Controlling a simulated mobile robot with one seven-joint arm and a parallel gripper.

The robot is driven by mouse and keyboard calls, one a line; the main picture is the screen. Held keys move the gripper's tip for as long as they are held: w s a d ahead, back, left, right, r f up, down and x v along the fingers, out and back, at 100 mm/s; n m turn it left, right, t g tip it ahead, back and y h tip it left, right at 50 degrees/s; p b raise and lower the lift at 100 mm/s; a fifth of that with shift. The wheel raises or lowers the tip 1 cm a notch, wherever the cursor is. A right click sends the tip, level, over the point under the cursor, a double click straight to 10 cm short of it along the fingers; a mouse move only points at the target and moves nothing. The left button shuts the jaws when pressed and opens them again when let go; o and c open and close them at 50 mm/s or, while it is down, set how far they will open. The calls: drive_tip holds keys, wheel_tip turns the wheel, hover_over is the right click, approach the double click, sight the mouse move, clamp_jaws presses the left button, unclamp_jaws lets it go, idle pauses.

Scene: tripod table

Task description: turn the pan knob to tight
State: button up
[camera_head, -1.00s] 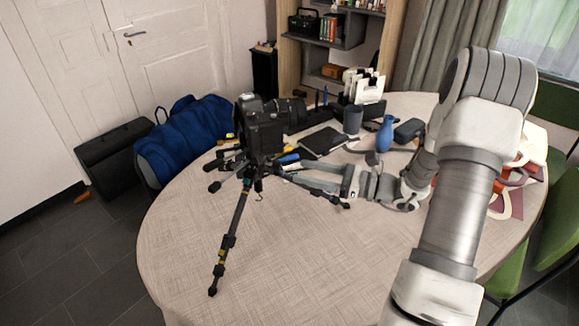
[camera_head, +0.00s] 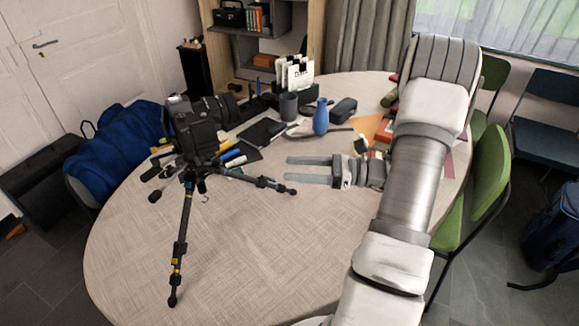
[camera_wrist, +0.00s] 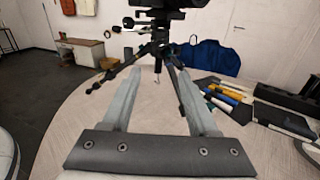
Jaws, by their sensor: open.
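A black camera (camera_head: 196,125) sits on a black tripod (camera_head: 186,225) whose legs spread on the round table. The tripod head and its handles show under the camera; I cannot single out the pan knob at this size. My gripper (camera_head: 288,168) is open and empty, to the right of the tripod, its fingers pointing left toward it. In the wrist view the two fingers (camera_wrist: 155,88) are apart, with the tripod (camera_wrist: 158,50) ahead between and beyond them. The top of the camera is cut off there.
The round table (camera_head: 250,255) is bare at the front. Behind the tripod are pens (camera_head: 232,157), a dark cup (camera_head: 288,106), a blue vase (camera_head: 321,117) and a dark case (camera_head: 343,108). Green chairs (camera_head: 488,175) stand at the right.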

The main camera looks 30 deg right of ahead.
drive_tip(key=p, duration=0.3)
approach(214, 165)
drive_tip(key=w+x, duration=0.1)
drive_tip(key=x, duration=0.6)
drive_tip(key=shift+d+f+b, duration=0.2)
drive_tip(key=shift+d+b, duration=0.05)
drive_tip(key=shift+b, duration=0.1)
clamp_jaws()
